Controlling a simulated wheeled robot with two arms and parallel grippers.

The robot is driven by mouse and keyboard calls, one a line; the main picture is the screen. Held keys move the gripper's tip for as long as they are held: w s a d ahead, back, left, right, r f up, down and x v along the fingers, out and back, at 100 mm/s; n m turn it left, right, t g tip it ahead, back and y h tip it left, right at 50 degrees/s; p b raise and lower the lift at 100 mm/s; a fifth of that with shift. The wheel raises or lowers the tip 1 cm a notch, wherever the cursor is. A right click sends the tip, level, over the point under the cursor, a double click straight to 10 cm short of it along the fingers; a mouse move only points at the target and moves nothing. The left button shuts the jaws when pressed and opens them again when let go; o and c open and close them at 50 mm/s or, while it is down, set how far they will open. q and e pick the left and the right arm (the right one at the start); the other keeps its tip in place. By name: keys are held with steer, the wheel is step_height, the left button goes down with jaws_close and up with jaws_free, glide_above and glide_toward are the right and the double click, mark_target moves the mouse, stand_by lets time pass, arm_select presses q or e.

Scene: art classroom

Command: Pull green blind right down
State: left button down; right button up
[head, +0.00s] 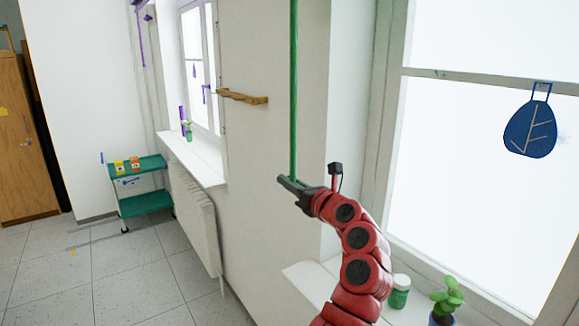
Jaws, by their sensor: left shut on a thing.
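A long green strap (294,90) hangs straight down beside the near window. It runs out of the top of the head view, and its lower end meets my left gripper (287,183). The dark fingers of my left gripper are shut on the strap, with the red arm reaching up from the bottom of the view. The green blind itself is not in view, and the visible panes of the near window (470,190) are uncovered. My right gripper is not in view.
A wooden rack (242,97) juts from the wall left of the strap. A white jar with a green label (399,292) and a potted plant (446,297) stand on the near sill. A radiator (195,215), a green cart (146,203) and a wooden cabinet (22,150) stand farther left.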

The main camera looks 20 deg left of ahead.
arm_select(q)
step_height(320, 180, down, 33)
steer(key=b, duration=1.9)
steer(key=shift+b, duration=0.4)
steer(key=shift+d+r, duration=0.1)
steer(key=c, duration=0.8)
jaws_free()
steer(key=shift+w, duration=0.1)
steer(key=b+v, duration=0.1)
steer(key=v, duration=1.6)
steer(key=shift+d, duration=0.15)
steer(key=shift+c, duration=0.3)
